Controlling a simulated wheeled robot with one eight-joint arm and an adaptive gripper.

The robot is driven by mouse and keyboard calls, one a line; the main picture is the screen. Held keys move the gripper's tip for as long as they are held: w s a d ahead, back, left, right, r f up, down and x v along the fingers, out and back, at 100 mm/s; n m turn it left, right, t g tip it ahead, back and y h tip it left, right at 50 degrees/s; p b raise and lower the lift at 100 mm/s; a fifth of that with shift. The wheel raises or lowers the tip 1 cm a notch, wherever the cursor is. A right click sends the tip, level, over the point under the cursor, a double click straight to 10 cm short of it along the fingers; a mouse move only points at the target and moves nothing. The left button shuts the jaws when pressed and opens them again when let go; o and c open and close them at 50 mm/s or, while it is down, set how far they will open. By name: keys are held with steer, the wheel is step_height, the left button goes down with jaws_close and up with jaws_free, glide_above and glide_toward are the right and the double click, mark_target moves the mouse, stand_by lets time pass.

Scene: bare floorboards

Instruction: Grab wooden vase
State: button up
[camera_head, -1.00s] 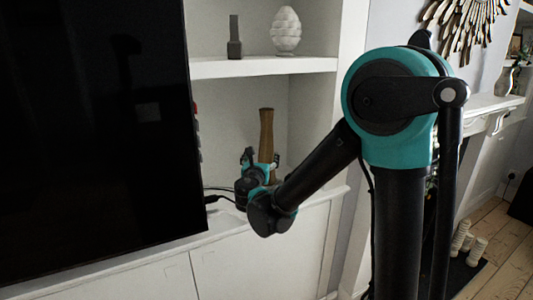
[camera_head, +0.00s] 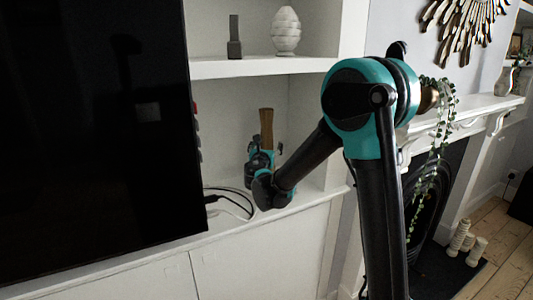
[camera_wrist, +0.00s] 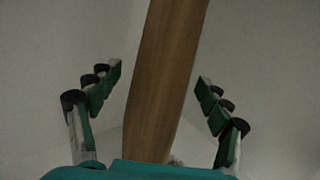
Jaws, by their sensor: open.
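The wooden vase (camera_head: 266,126) is a tall, slim brown piece standing in the lower shelf alcove in the head view. My gripper and wrist hide its lower part there. In the wrist view the vase (camera_wrist: 165,85) rises slightly tilted up the middle of the picture. My gripper (camera_wrist: 158,88) is open, with one finger to the left of the vase and one to the right. A gap shows between the vase and each finger. In the head view my gripper (camera_head: 264,157) is at the vase, in front of its lower part.
A large black television (camera_head: 95,130) stands left of the alcove, with a black cable (camera_head: 232,196) on the ledge. The upper shelf (camera_head: 260,67) holds a white ribbed vase (camera_head: 286,31) and a dark grey one (camera_head: 234,37). A mantelpiece with a trailing plant (camera_head: 428,170) is at right.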

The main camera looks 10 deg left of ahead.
steer(key=c, duration=1.7)
steer(key=shift+c, duration=0.2)
steer(key=shift+r, duration=0.15)
